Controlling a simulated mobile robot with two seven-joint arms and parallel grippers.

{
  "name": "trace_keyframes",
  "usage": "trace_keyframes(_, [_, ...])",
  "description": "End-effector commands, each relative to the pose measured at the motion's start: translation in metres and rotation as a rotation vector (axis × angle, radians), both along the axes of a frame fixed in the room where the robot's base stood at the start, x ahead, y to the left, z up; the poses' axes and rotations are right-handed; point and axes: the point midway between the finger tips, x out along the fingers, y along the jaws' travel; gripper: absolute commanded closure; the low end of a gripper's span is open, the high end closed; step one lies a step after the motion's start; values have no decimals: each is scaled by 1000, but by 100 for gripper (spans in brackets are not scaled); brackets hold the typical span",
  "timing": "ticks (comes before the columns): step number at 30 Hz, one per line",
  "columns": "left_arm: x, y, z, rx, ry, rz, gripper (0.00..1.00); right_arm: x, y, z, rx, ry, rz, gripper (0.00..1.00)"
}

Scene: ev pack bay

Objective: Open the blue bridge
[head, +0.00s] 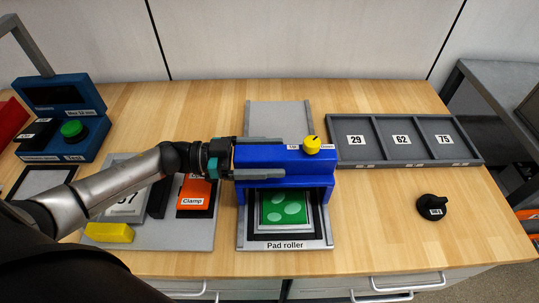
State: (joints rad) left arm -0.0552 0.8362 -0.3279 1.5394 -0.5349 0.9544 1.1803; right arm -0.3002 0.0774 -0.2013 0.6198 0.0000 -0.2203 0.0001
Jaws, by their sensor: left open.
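The blue bridge (308,173) spans a grey base plate marked "Pad roller" (285,245). A yellow knob (312,145) with small labels beside it sits on top of the bridge. A dark-framed green pad (284,207) lies on the plate at the front, partly under the bridge. My left gripper (283,157) comes in from the left, open, with one finger along the far side of the bridge and one along the near side. I cannot tell whether the fingers touch it. My right gripper is not in view.
A grey tray (478,160) with compartments marked 29, 62 and 75 stands right of the bridge. A black knob (432,207) lies on the wooden bench. Left are an orange clamp (194,192), a yellow block (109,232) and a blue box with a green button (73,130).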

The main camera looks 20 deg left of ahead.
Motion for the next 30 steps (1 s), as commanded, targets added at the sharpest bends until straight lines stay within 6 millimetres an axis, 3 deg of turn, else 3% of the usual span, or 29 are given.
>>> trace_keyframes(5, [-6,14,-1,3,4,2,14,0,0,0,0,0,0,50])
trace_keyframes(15, [-29,61,-1,4,3,1,14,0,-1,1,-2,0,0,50])
trace_keyframes(30, [-33,68,3,1,0,0,14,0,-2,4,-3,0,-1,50])
